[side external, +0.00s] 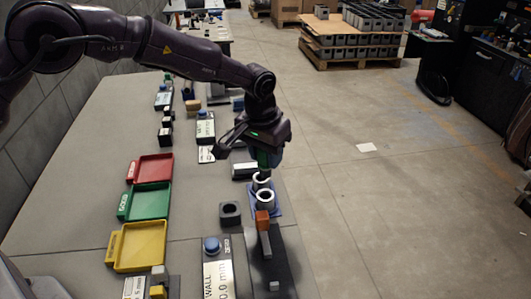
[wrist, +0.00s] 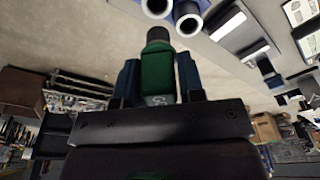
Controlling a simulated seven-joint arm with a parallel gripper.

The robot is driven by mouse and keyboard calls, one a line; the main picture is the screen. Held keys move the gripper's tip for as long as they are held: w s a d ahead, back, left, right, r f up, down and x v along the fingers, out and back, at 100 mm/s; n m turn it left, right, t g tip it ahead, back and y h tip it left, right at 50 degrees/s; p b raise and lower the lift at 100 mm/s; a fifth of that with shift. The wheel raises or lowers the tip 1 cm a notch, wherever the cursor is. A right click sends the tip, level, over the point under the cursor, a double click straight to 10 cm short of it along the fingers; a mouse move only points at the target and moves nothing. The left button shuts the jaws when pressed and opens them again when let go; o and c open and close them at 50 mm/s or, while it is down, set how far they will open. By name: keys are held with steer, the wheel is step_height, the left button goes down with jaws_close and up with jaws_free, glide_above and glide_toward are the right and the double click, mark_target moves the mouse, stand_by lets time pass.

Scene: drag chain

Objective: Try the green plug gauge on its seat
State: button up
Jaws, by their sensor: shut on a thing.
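My gripper (wrist: 159,72) is shut on the green plug gauge (wrist: 157,65), with one blue finger on each side of it. The gauge has a green body and a dark, narrower end that points away from the gripper. In the side external view my gripper (side external: 268,153) is above the right edge of the table, and the gauge's green body (side external: 264,158) shows partly below it. I cannot tell which piece is the gauge's seat. The gauge appears apart from the rings.
A dark block with a hole (side external: 230,212) stands left of the rings. An orange-topped piece (side external: 263,220) stands close in front of them. Red (side external: 155,168), green (side external: 150,201) and yellow (side external: 142,246) trays lie to the left. The table edge is close on the right.

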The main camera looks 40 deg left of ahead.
mark_target(266, 172)
steer(key=shift+f, duration=0.1)
steer(key=shift+f, duration=2.5)
steer(key=shift+f, duration=1.95)
steer(key=o, duration=1.1)
steer(key=shift+c, duration=0.2)
steer(key=r, duration=0.4)
steer(key=s+r, duration=0.1)
steer(key=r, duration=0.3)
steer(key=s+r, duration=0.1)
steer(key=r, duration=0.3)
steer(key=shift+r, duration=0.4)
